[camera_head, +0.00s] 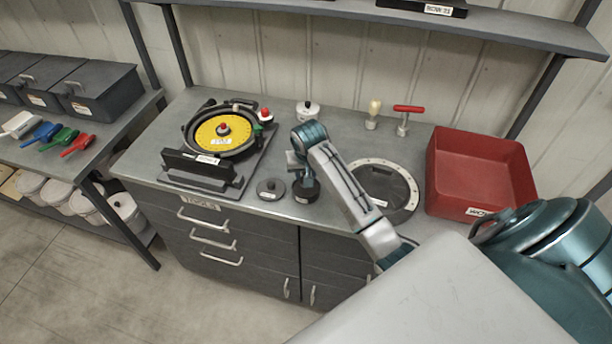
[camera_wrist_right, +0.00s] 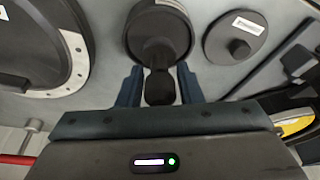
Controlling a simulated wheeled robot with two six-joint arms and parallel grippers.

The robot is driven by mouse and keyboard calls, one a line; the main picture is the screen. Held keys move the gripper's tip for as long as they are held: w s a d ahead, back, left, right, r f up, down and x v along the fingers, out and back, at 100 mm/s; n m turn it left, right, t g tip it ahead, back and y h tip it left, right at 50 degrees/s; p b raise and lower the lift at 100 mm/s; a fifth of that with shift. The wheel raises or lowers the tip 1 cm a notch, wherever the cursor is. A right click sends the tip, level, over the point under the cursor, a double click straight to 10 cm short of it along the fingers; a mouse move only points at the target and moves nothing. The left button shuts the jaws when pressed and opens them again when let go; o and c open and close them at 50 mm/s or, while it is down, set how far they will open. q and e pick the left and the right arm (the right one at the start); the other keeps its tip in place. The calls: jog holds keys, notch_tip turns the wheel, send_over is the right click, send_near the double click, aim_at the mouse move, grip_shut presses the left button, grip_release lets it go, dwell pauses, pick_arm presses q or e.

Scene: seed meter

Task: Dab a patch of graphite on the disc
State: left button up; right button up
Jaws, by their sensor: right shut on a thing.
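The yellow disc (camera_head: 207,137) lies flat in the dark round housing of the seed meter (camera_head: 187,137) on the left of the bench, with a red-and-dark knob at its centre. A sliver of yellow disc (camera_wrist_right: 297,125) shows in the right wrist view. My right gripper (camera_wrist_right: 160,86) is shut on a small dark block-like piece (camera_wrist_right: 160,90). Just beyond it is a dark round pot (camera_head: 304,194), also seen in the wrist view (camera_wrist_right: 150,25). I cannot tell whether the held piece touches the pot. A dark knobbed lid (camera_head: 271,188) lies beside the pot. My left gripper is not in view.
A white pot (camera_head: 307,112), a pale-topped brush (camera_head: 372,118) and a red-handled tool (camera_head: 404,120) stand at the back.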

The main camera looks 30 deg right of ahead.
jog(key=shift+r, duration=2.65)
jog(key=shift+s+f, duration=0.1)
